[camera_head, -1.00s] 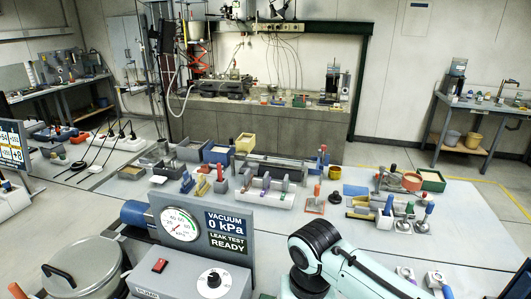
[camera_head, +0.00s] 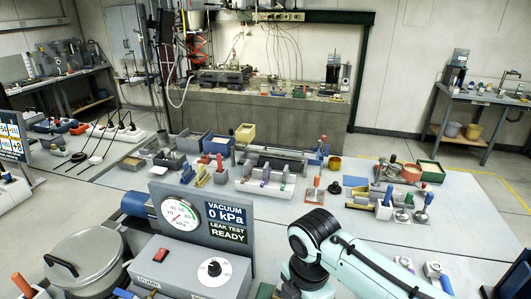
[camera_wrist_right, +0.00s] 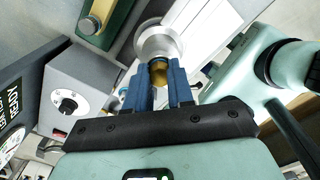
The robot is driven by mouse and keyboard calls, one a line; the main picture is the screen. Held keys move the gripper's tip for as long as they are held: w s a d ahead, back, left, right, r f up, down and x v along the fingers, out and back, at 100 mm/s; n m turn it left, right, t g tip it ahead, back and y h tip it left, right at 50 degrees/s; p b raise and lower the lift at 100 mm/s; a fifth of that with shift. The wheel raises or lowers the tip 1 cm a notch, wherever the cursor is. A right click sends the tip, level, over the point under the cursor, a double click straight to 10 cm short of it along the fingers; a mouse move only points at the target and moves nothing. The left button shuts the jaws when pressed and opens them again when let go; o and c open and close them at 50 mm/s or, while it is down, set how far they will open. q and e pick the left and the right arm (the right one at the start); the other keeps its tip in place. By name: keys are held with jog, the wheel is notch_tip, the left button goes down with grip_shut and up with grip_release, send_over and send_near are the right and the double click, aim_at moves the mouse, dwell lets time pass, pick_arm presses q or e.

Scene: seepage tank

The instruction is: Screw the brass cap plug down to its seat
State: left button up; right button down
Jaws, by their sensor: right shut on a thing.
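The brass cap plug (camera_wrist_right: 158,74) shows in the right wrist view as a short golden piece between the blue fingers of my right gripper (camera_wrist_right: 157,80). The gripper is shut on it. Just beyond the plug is a round silvery fitting (camera_wrist_right: 152,42); the plug is in line with it, but I cannot tell whether they touch or how deep it sits. In the head view my right arm shows at the lower right, while its gripper and the plug are out of sight. My left gripper is in neither view.
A grey pump box (camera_head: 190,270) with a red switch and a dial stands close by, below a panel (camera_head: 228,222) reading vacuum 0 kPa, leak test ready. A lidded pot (camera_head: 88,258) is at left. Several tools and bins crowd the table (camera_head: 475,225) behind; its right part is clear.

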jog(key=m, duration=0.2)
jog(key=shift+s+f+m, duration=0.1)
jog(key=shift+f+m, duration=0.15)
jog(key=shift+m, duration=0.15)
jog(key=shift+r, duration=0.1)
jog(key=m, duration=0.5)
jog(key=shift+m, duration=0.9)
jog(key=shift+m, duration=1.1)
jog(key=m, duration=0.4)
jog(key=shift+m, duration=0.3)
